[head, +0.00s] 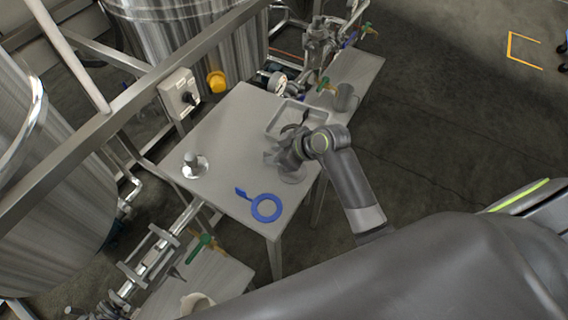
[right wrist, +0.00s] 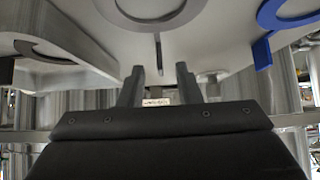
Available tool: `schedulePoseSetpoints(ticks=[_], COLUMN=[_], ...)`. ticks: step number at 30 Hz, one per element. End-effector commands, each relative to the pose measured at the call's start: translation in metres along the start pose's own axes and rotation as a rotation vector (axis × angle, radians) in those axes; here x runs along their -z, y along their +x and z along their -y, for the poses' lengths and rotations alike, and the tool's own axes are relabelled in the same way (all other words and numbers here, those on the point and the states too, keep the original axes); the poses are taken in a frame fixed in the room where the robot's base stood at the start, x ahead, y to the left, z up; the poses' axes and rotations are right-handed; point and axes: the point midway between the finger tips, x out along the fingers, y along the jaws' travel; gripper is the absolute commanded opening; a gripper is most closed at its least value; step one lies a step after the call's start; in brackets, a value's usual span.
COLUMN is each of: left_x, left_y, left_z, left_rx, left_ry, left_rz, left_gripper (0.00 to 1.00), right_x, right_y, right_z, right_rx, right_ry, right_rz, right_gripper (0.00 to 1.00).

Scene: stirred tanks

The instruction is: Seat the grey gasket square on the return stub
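A grey ring (head: 292,174) lies flat on the table beneath my right gripper, partly hidden by it. In the right wrist view the grey ring (right wrist: 150,12), apparently the grey gasket, has a narrow tab pointing between the fingers. My right gripper (head: 272,157) is open, its fingertips (right wrist: 160,70) apart on either side of the tab's line, with nothing visibly held. A short upright stub (head: 191,161) on a round pale flange stands at the table's left; a stub (right wrist: 210,85) also shows in the right wrist view. I cannot tell whether it is the return stub. My left gripper is not in view.
A blue ring with a tab (head: 266,208) lies near the table's front edge. A shallow tray (head: 272,122) behind the gripper holds a dark ring (right wrist: 42,52). A switch box (head: 180,94) and a rail border the far left side. The table's middle is clear.

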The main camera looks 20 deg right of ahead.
Motion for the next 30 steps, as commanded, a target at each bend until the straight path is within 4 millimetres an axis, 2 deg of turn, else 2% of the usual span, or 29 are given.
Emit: schedulePoseSetpoints(ticks=[6,15,23,30], left_x=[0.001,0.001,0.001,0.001], left_y=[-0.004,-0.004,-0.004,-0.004], left_z=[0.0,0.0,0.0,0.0], left_rx=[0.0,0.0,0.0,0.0], left_ry=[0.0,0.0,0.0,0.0], left_rz=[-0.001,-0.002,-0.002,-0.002], left_gripper=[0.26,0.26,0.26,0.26], right_x=[0.0,0.0,0.0,0.0], right_y=[0.022,0.026,0.026,0.026], right_z=[0.001,0.0,0.0,0.0], right_rx=[0.001,-0.001,-0.001,-0.001], right_ry=[0.001,-0.001,-0.001,0.0], right_rz=[0.001,0.0,0.0,0.0], right_gripper=[0.31,0.31,0.0,0.0])
